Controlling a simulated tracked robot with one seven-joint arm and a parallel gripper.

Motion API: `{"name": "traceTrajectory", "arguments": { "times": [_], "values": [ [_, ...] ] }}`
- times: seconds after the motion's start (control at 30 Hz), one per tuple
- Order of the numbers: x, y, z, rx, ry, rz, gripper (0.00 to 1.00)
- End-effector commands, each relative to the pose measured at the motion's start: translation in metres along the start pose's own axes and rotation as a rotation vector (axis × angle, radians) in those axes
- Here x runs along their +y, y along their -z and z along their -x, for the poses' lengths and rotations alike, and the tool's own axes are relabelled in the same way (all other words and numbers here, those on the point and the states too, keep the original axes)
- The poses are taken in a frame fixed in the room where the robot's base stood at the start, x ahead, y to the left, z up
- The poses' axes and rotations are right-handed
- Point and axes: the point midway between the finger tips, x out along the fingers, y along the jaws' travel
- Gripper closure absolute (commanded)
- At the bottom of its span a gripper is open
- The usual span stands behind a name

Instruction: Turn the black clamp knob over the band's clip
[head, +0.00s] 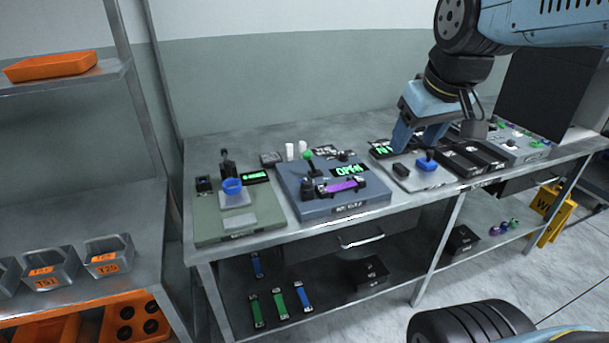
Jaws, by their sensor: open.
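A purple band (341,186) lies across the front of the blue-grey machine (302,207) in the middle of the bench. A black clamp part (308,188) stands at the band's left end; I cannot make out which knob covers the clip. A green-topped lever (309,156) stands behind it, beside a green display (350,170) reading "OPEN". My gripper (420,138) is open and points down over the grey station to the right, apart from the purple band. Its fingers partly hide what is behind them.
The station under my gripper carries a blue knob (427,161). A green-grey station (240,220) with a blue ring (232,186) stands at the left. Green and blue bands (281,303) lie on the lower shelf.

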Motion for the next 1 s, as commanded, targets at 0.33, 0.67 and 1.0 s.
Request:
{"name": "traceTrajectory", "arguments": {
  "times": [0.33, 0.67, 1.0],
  "values": [
    [-0.027, 0.083, -0.042, -0.135, 0.081, 0.405, 0.41],
    [-0.072, 0.148, -0.102, -0.241, 0.182, 0.788, 0.41],
    [-0.117, 0.186, -0.159, -0.309, 0.276, 1.08, 0.41]
  ]
}}
